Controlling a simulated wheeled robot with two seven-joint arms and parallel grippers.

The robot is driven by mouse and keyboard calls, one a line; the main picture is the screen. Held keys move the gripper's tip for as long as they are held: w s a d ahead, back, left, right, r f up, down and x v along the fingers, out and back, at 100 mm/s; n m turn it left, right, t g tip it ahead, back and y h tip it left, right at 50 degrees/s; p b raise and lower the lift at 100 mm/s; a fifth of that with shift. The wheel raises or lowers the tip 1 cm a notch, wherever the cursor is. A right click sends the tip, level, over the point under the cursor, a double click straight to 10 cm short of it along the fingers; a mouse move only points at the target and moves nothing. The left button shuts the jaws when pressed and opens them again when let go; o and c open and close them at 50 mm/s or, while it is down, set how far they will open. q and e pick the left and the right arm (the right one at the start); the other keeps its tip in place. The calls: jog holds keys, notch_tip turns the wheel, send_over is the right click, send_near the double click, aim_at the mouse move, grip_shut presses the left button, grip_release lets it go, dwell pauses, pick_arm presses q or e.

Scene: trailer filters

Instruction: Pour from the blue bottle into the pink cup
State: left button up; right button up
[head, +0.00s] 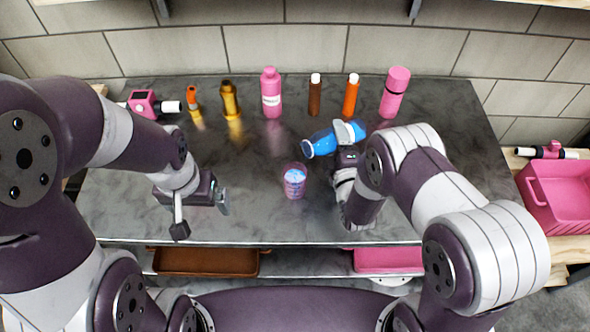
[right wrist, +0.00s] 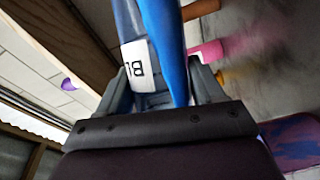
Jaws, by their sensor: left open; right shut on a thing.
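The blue bottle (head: 325,142) is held tilted, nearly level, above the table, with its mouth end to the left. My right gripper (head: 349,132) is shut around its body. In the right wrist view the blue bottle (right wrist: 171,50) with its white label lies between the fingers. The pink cup (head: 294,183) stands upright on the table, left of and nearer than the bottle's mouth; blue shows inside it. My left gripper (head: 203,208) is open and empty, left of the cup.
Along the back of the grey table (head: 250,222) stand a pink bottle (head: 271,92), a brown bottle (head: 315,95), an orange bottle (head: 351,96), a tall pink bottle (head: 395,92) and a yellow bottle (head: 230,100). A pink crate (head: 555,200) is at the right.

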jog(key=shift+r+n+t, duration=0.3)
jog(key=shift+r+n, duration=0.35)
jog(key=shift+n, duration=0.05)
dwell(1.4)
